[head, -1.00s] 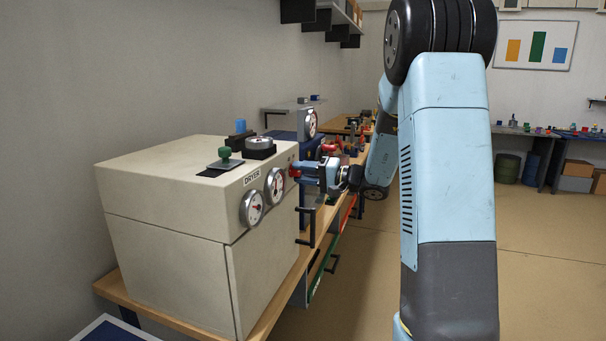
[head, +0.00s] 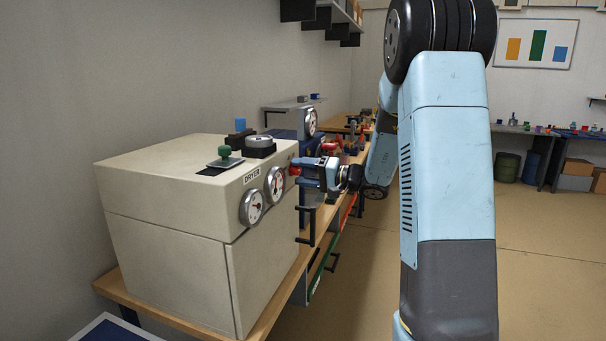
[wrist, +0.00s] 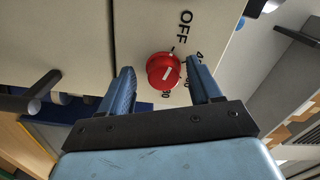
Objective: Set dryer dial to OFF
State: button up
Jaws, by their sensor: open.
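The dryer (head: 170,190) is a large cream box on the left of the head view. Its red dial (wrist: 164,71) sits on the cream front in the wrist view, with a white line across its face slanting up to the right. The word OFF (wrist: 185,28) is printed above and right of the dial, with smaller scale marks around its right and lower sides, partly hidden by a finger. My gripper (wrist: 163,78) is open, with a blue finger on each side of the dial and gaps showing. In the head view my gripper (head: 305,170) is at the dryer's far front edge.
Two round gauges (head: 252,207) (head: 275,184) are on the dryer's front. Black handles (head: 307,222) stick out below my gripper.

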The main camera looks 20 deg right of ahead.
jog(key=v, duration=1.3)
jog(key=shift+s+d, duration=0.25)
jog(key=shift+d, duration=0.1)
jog(key=s+a+r+n+g+h, duration=0.3)
jog(key=s+a+g, duration=0.5)
jog(key=s+a, duration=0.6)
jog(key=s+d+t+h, duration=0.3)
jog(key=s+h, duration=0.8)
jog(key=s, duration=0.3)
jog(key=shift+s+h, duration=0.3)
jog(key=shift+s, duration=0.05)
